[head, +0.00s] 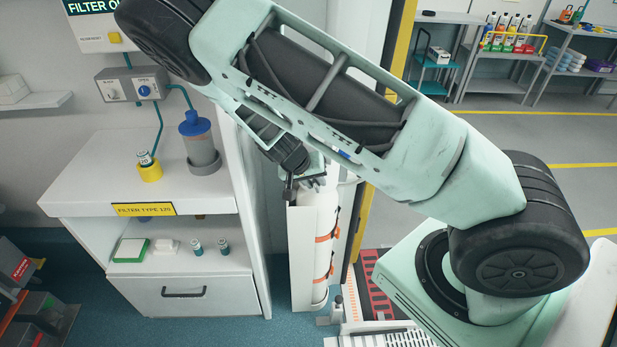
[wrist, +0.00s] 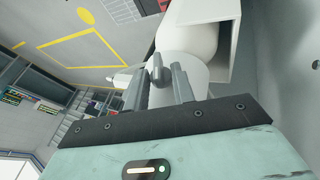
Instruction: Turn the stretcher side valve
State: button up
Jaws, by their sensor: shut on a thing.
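A tall white cylinder (head: 326,245) with orange straps stands upright in a narrow white holder in the head view. The top of the white cylinder (wrist: 186,40) fills the upper middle of the wrist view. The valve, a small dark grey knob (wrist: 157,66), shows at the cylinder's end. My gripper (wrist: 159,82) has its two metal fingers on either side of the knob and is shut on it. In the head view my gripper (head: 312,182) is at the cylinder's top, partly hidden by my arm, and the valve cannot be made out there.
A white cabinet (head: 75,196) with a filter canister (head: 200,148) and small bottles stands left of the cylinder. A yellow-edged post (head: 363,225) rises close on its right. A red slotted panel (head: 378,292) lies at the post's foot. Shelves (head: 497,57) stand far back, with open floor before them.

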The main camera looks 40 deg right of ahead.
jog(key=shift+w+r, duration=0.1)
jog(key=shift+w, duration=0.25)
jog(key=o, duration=0.6)
jog(key=shift+s+a, duration=0.1)
jog(key=shift+s, duration=0.05)
jog(key=b+v, duration=0.1)
jog(key=v, duration=1.6)
jog(key=shift+a+r, duration=0.1)
jog(key=shift+r, duration=0.1)
